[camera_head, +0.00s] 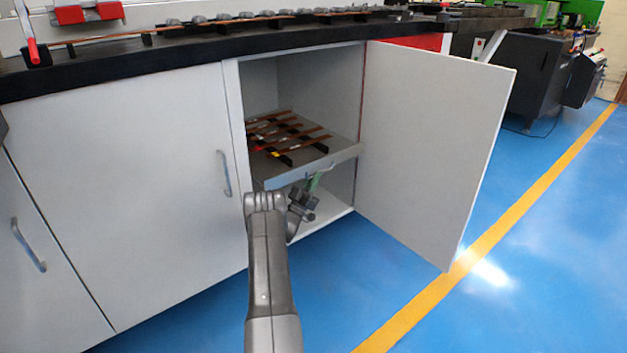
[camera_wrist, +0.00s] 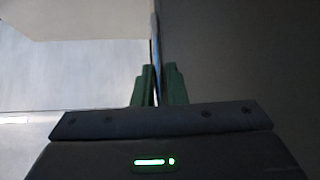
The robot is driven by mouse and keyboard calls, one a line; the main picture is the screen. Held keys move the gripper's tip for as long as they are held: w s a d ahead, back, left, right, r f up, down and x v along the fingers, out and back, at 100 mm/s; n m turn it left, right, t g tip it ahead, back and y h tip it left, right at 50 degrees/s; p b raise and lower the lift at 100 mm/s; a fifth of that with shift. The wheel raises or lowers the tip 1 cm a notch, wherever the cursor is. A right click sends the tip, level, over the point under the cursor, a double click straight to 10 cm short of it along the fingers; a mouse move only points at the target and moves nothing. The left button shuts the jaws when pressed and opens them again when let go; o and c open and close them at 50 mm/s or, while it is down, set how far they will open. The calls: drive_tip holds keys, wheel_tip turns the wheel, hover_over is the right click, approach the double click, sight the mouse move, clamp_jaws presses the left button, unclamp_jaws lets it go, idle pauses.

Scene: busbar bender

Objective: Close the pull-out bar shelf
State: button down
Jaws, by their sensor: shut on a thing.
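The pull-out bar shelf (camera_head: 343,154) is a grey tray with a raised front lip, inside the open cabinet bay. In the head view its front stands slightly out past the cabinet opening. Several copper-coloured bars (camera_head: 307,143) lie on it on dark supports. My gripper (camera_head: 315,181) is at the lower front of the shelf, right of its middle. In the wrist view its green fingers (camera_wrist: 158,88) are shut on a thin upright piece (camera_wrist: 156,45), which seems to be the shelf's handle. The exact grip is small and partly hidden in the head view.
The cabinet door (camera_head: 435,140) stands wide open to the right of the bay. Closed white doors (camera_head: 125,190) with grey handles are on the left. A black worktop (camera_head: 180,47) runs above. The blue floor (camera_head: 400,285) in front is clear.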

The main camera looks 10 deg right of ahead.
idle(0.3)
drive_tip(key=c, duration=1.5)
unclamp_jaws()
drive_tip(key=p+v, duration=0.3)
drive_tip(key=v, duration=1)
drive_tip(key=shift+s+a+f, duration=0.2)
drive_tip(key=shift+s+f, duration=0.05)
drive_tip(key=shift+f, duration=0.05)
